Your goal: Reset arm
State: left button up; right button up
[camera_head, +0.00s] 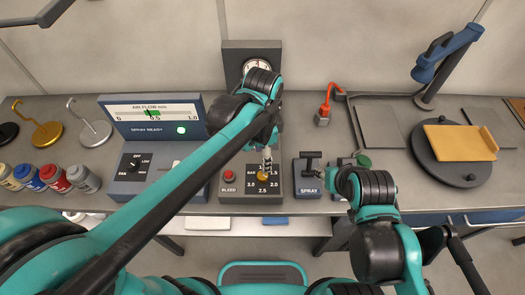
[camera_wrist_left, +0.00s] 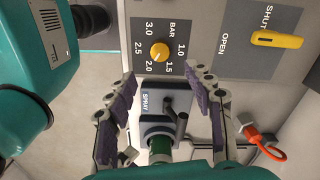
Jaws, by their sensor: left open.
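My left arm reaches in from the left in the head view, and its gripper (camera_head: 267,160) hangs over the pressure panel marked BAR. In the left wrist view the left gripper (camera_wrist_left: 158,110) has its purple-padded fingers wide apart with nothing held. The yellow BAR knob (camera_wrist_left: 160,52) lies beyond the fingertips, and the grey SPRAY box (camera_wrist_left: 155,103) with its black handle shows between the fingers. My right gripper (camera_head: 350,163) is near the SPRAY box at the right in the head view; its fingers are mostly hidden by its own wrist.
An AIR FLOW gauge (camera_head: 150,112) and FAN box (camera_head: 135,172) stand left; several paint bottles (camera_head: 50,178) line the left edge. A yellow plate (camera_head: 460,143) lies on a dark turntable (camera_head: 430,165) at right. An orange fitting (camera_head: 322,115) stands behind the SPRAY box.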

pick_arm(q)
jog(key=shift+r, duration=0.8)
jog(key=shift+a, duration=0.1)
jog(key=s+a+f+n+t+b, duration=0.2)
jog(key=a+n+t, duration=0.1)
jog(key=a+n, duration=0.4)
jog(key=s+a+f+n+t+b, duration=0.1)
jog(key=s+a+f+n+t, duration=0.2)
jog(key=a+n, duration=0.5)
jog(key=a+t, duration=0.1)
jog(key=a, duration=0.1)
jog(key=shift+s+a+b, duration=0.25)
jog(key=shift+a+b, duration=0.05)
jog(key=shift+b, duration=0.05)
